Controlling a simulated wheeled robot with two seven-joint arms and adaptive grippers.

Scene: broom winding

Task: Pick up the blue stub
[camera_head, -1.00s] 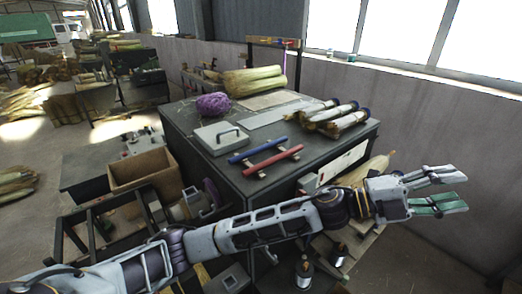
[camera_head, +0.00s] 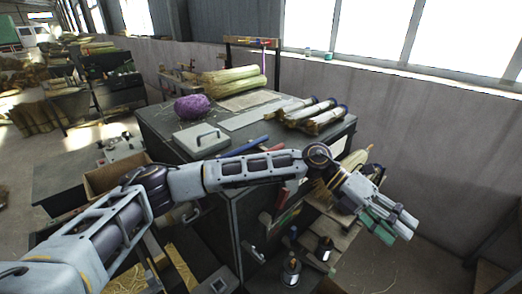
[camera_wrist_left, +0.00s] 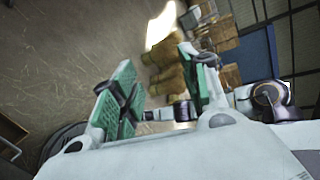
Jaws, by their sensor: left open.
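The blue stub (camera_head: 245,147) is a bar on the dark tabletop, near its front edge; my left arm passes in front of part of it in the head view. A red bar (camera_head: 277,147) beside it is mostly hidden by the same arm. My left gripper (camera_head: 402,230) is open and empty, out to the right of the table and below its top, well apart from the blue stub. Its spread green-padded fingers (camera_wrist_left: 155,70) also show in the left wrist view, with floor and distant bundles between them and no blue stub. My right gripper is not in view.
The dark table (camera_head: 165,122) carries a grey box with a handle (camera_head: 200,138), a purple bundle (camera_head: 191,107) and straw bundles (camera_head: 312,116). Dark bottles (camera_head: 291,270) stand low near the table. A wall (camera_head: 440,140) runs along the right.

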